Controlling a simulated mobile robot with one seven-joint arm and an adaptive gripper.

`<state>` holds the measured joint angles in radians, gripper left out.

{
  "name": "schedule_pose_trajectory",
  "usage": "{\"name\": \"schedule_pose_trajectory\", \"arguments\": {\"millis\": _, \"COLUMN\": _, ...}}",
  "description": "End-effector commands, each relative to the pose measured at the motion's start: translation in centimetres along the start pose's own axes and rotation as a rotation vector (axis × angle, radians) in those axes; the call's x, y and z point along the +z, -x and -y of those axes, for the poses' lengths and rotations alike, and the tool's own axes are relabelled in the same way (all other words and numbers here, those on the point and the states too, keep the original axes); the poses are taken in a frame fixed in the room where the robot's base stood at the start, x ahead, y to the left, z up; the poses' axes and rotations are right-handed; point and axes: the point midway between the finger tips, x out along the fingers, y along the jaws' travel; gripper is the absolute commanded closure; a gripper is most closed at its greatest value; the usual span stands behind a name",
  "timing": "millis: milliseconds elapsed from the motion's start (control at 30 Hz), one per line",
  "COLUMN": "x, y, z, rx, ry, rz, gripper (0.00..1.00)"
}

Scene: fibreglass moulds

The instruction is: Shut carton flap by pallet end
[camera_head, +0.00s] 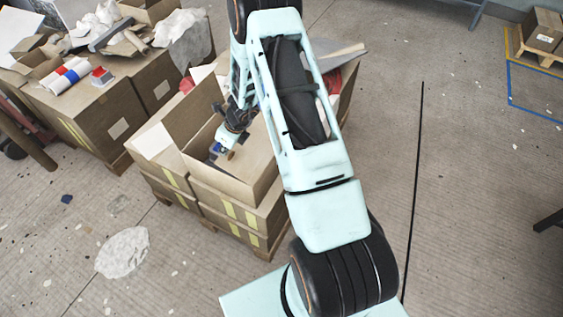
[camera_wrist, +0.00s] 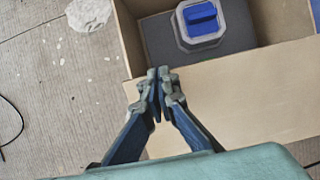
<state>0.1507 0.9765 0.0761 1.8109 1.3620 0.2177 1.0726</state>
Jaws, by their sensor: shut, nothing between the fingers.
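An open brown carton (camera_head: 235,190) stands on a pallet (camera_head: 240,235) in the middle of the head view, with yellow tape strips on its side. Its near-left panel stands raised; I cannot tell wall from flap there. My gripper (camera_wrist: 158,76) is shut and empty. In the wrist view its fingertips lie over the edge of a broad cardboard panel (camera_wrist: 240,95), which may be the flap. I cannot tell whether they touch it. Inside the carton is a grey container with a blue lid (camera_wrist: 203,18). In the head view my arm hides part of the carton's right side.
More cartons (camera_head: 110,110) stand at the upper left, loaded with rolls, a red-and-white block and crumpled white cloth. A further pallet with a box (camera_head: 543,30) is at the upper right. The floor to the right is mostly clear; a pale patch (camera_head: 122,252) marks the lower left.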

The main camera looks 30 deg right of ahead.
Motion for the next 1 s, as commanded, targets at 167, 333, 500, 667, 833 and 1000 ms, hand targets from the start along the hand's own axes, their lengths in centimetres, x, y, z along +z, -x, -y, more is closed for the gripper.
{"name": "schedule_pose_trajectory", "arguments": {"millis": 167, "x": -0.04, "y": -0.2, "z": -0.03, "rx": 0.0, "ry": 0.0, "rz": 0.0, "gripper": 1.0}}
{"name": "schedule_pose_trajectory", "arguments": {"millis": 333, "x": -0.06, "y": -0.34, "z": -0.07, "rx": 0.0, "ry": 0.0, "rz": 0.001, "gripper": 1.0}}
{"name": "schedule_pose_trajectory", "arguments": {"millis": 500, "x": -0.08, "y": -0.46, "z": -0.09, "rx": 0.0, "ry": 0.001, "rz": 0.001, "gripper": 1.0}}
{"name": "schedule_pose_trajectory", "arguments": {"millis": 667, "x": -0.11, "y": -0.56, "z": -0.11, "rx": 0.0, "ry": 0.001, "rz": 0.001, "gripper": 1.0}}
{"name": "schedule_pose_trajectory", "arguments": {"millis": 833, "x": -0.13, "y": -0.64, "z": -0.12, "rx": 0.0, "ry": 0.001, "rz": 0.001, "gripper": 1.0}}
{"name": "schedule_pose_trajectory", "arguments": {"millis": 1000, "x": -0.15, "y": -0.71, "z": -0.13, "rx": 0.0, "ry": 0.001, "rz": 0.001, "gripper": 1.0}}
